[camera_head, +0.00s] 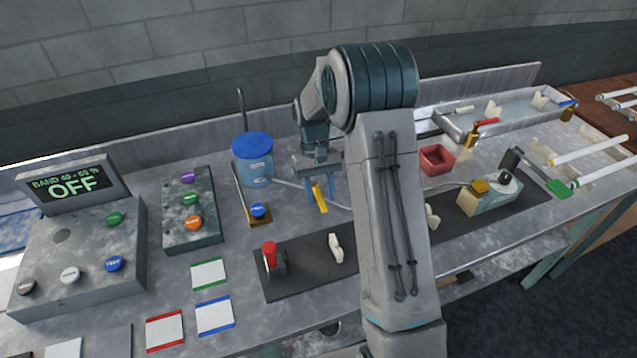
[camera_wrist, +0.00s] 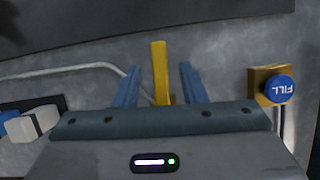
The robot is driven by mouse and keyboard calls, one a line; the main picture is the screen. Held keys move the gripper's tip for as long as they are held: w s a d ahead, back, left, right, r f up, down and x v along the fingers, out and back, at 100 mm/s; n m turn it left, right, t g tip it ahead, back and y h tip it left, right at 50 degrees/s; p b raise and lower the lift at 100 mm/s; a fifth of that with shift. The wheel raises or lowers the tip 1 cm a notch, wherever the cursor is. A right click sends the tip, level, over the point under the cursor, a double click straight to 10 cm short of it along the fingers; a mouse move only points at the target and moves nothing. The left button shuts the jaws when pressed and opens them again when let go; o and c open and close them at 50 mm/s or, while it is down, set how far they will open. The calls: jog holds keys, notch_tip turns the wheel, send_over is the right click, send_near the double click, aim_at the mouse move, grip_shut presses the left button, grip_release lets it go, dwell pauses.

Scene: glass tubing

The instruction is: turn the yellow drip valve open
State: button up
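The yellow drip valve's handle (camera_head: 319,197) is a long yellow bar on the bench, right of the blue-lidded bucket. In the wrist view the yellow bar (camera_wrist: 160,72) stands upright in the picture, between the two blue fingers. My gripper (camera_head: 321,193) points down over it. In the wrist view my gripper (camera_wrist: 158,84) is open, with a visible gap on each side of the bar. I cannot tell the fingertips' exact height against the bar. The valve's body and the lower end of the bar are hidden by the gripper.
A blue FILL button (camera_wrist: 279,89) on a yellow base stands close by on the right in the wrist view. A pale tube (camera_wrist: 62,71) runs to the left. The blue-lidded bucket (camera_head: 253,158), red tray (camera_head: 437,160) and dark mat (camera_head: 304,262) surround the spot.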

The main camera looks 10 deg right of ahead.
jog(key=b+v, duration=0.1)
jog(key=v, duration=1.2)
jog(key=shift+w+r, duration=0.15)
jog(key=shift+r, duration=0.15)
notch_tip(320, 180, up, 5)
jog(key=t, duration=0.2)
send_over(320, 203)
jog(key=s+t, duration=0.3)
jog(key=s, duration=1.1)
jog(key=s+f+t, duration=0.2)
jog(key=s+f, duration=0.1)
jog(key=s, duration=0.5)
jog(key=shift+a+t, duration=0.2)
jog(key=shift+t, duration=0.1)
